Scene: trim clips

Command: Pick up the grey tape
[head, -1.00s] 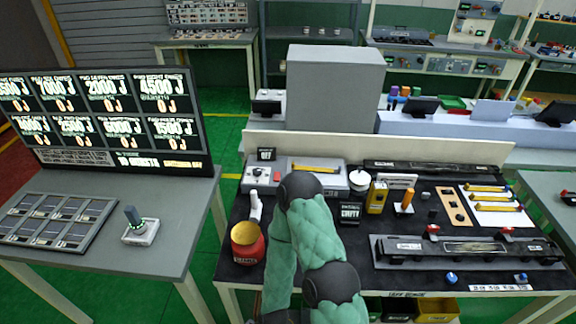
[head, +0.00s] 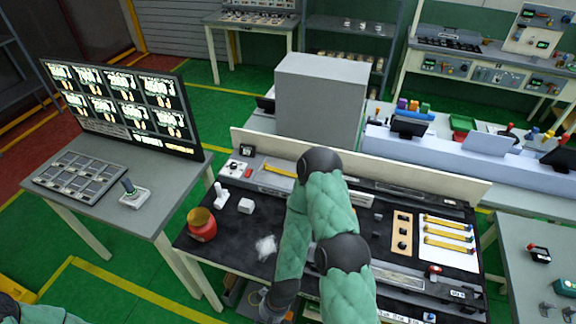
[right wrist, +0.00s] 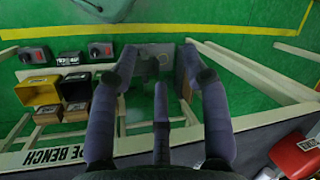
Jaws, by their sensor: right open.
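I cannot make out the grey tape for certain in either view. My right gripper (right wrist: 158,62) is open in the right wrist view, its fingers spread over the area at the bench's front, with no held object visible. A grey panel or box with a dark piece (right wrist: 148,66) shows beyond and between the fingertips; I cannot tell what it is. In the head view my right arm reaches over the bench and folds down at its front edge, hiding part of the bench top. My left gripper is not in view.
The dark bench top (head: 225,240) holds a red pot (head: 201,224), a white block (head: 246,205) and a pale fuzzy patch (head: 266,247). A yellow bin (right wrist: 37,91) and dark bins are at left in the wrist view.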

